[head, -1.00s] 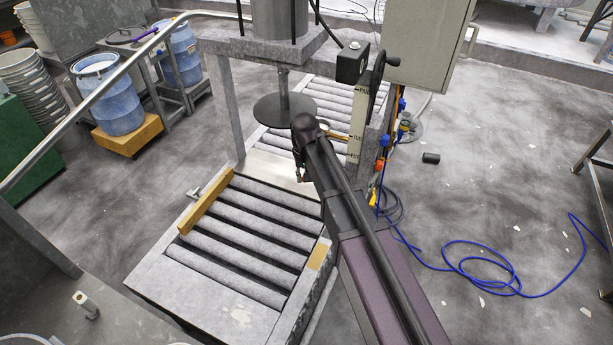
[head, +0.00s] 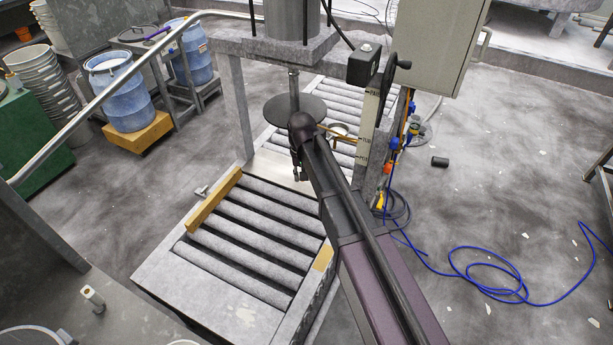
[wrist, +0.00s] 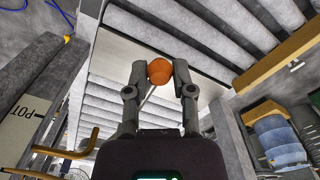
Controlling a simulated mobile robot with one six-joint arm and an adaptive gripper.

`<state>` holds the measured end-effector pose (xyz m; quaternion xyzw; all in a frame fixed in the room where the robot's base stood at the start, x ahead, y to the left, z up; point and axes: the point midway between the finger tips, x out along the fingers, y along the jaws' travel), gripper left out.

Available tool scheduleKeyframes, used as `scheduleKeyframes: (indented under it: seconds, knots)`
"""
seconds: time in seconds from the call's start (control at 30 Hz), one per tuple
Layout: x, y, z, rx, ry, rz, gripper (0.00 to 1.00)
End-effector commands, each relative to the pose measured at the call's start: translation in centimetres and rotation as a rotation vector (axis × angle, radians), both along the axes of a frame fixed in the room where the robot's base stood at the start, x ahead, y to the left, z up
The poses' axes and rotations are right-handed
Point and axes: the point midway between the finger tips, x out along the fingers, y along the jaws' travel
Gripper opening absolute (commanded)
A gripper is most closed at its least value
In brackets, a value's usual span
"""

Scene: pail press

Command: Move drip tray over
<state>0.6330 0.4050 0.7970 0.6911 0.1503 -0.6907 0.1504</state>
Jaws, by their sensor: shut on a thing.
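My gripper (wrist: 160,76) is shut on an orange rounded knob (wrist: 160,70) in the wrist view, with one finger on each side of it. A pale flat plate (wrist: 190,60) lies behind the knob, between two sets of rollers; I take it for the drip tray, but cannot see whether the knob is joined to it. In the head view the plate (head: 272,165) shows under the press, partly behind my arm. My gripper (head: 302,176) hangs there at the near side of the press, its fingertips and the knob hardly visible.
The near roller conveyor (head: 240,235) has a yellow side rail (head: 213,200). The round press plate (head: 292,108) hangs close behind my arm. A grey control box (head: 435,45) and a blue hose (head: 480,265) are at right. A blue drum (head: 128,95) stands at left.

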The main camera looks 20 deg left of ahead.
Motion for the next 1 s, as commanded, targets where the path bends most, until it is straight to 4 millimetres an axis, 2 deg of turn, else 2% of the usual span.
scheduleKeyframes:
  seconds: [0.57,1.0]
  knots:
    - [-0.1,0.6,0.0,0.001,0.002,0.000,0.05]
    - [0.3,2.1,0.0,0.001,0.000,0.001,0.07]
